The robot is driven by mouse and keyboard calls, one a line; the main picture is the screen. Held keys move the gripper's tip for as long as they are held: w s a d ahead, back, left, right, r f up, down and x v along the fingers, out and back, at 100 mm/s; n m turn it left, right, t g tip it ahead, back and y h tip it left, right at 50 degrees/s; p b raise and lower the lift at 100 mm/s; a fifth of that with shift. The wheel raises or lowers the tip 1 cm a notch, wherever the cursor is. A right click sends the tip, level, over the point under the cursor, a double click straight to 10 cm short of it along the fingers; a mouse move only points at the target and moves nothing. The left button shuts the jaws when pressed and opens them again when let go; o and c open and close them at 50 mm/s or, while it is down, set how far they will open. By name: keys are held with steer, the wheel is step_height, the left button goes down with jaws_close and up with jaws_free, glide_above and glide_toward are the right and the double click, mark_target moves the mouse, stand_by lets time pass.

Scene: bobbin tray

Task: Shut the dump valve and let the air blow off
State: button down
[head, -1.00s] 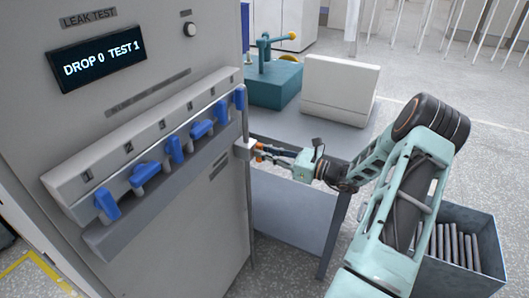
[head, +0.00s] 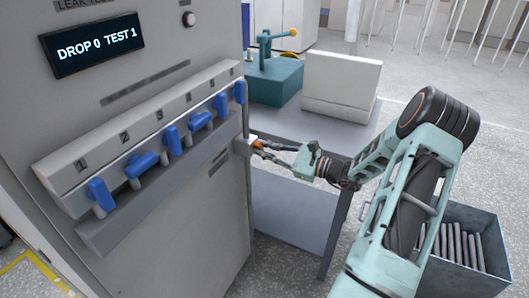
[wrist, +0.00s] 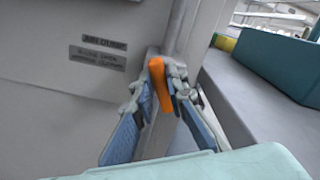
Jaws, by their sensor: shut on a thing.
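The dump valve's orange handle (wrist: 160,84) stands out from its block (head: 243,147) at the right edge of the grey leak test cabinet. In the head view, only a small bit of the orange handle (head: 257,144) shows by my fingertips. My gripper (wrist: 163,82) is shut on the handle, with one blue-padded finger on each side. In the wrist view, the handle looks nearly upright and slightly tilted. The cabinet display (head: 92,45) reads "DROP 0 TEST 1". I see no sign of air in these still pictures.
Several blue valve levers (head: 143,166) sit along the numbered strip on the cabinet front, at differing angles. A grey table (head: 310,126) beside the cabinet holds a teal fixture (head: 275,83) and a white box (head: 340,84). A bin of grey rods (head: 490,249) stands at right.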

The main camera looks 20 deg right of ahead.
steer(key=shift+s+a+f+n+b, duration=0.1)
steer(key=shift+f+n+b, duration=0.1)
steer(key=shift+n+b, duration=1.65)
steer(key=shift+s+a+f+n+b, duration=0.1)
steer(key=shift+f+n+b, duration=0.05)
steer(key=shift+n+b, duration=1.75)
steer(key=shift+f+n+b, duration=0.2)
steer(key=shift+n+b, duration=1.2)
steer(key=shift+n, duration=0.85)
steer(key=c, duration=1.9)
jaws_free()
steer(key=shift+r, duration=0.1)
steer(key=shift+c, duration=0.2)
steer(key=v, duration=1.2)
